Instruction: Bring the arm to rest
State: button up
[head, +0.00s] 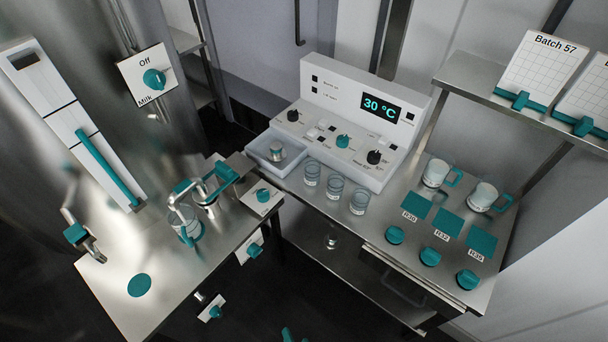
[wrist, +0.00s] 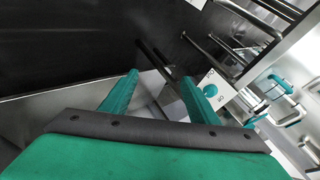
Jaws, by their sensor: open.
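My gripper (wrist: 165,90) shows in the wrist view with its two teal fingers spread apart and nothing between them. It points past a steel edge toward a dark area, and its fingers appear to touch nothing. In the head view only a small teal part of my arm's end (head: 287,334) shows at the bottom edge, low and in front of the benches. The rest of the arm is out of that view.
A steel bench (head: 110,300) with a press and a teal-handled jug (head: 187,228) stands at the left. Dark floor lies between the benches. A shelf (head: 480,75) is at upper right.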

jog(key=s+d+r+n+t+h, duration=0.1)
jog(key=s+r+n+t+h, duration=0.1)
jog(key=r, duration=1.2)
jog(key=s+d+r+n+t+h, duration=0.1)
jog(key=s+r+n+t, duration=0.3)
jog(key=r, duration=0.9)
jog(key=shift+s+r+t+h, duration=0.35)
jog(key=shift+t+h, duration=0.05)
jog(key=shift+h, duration=0.1)
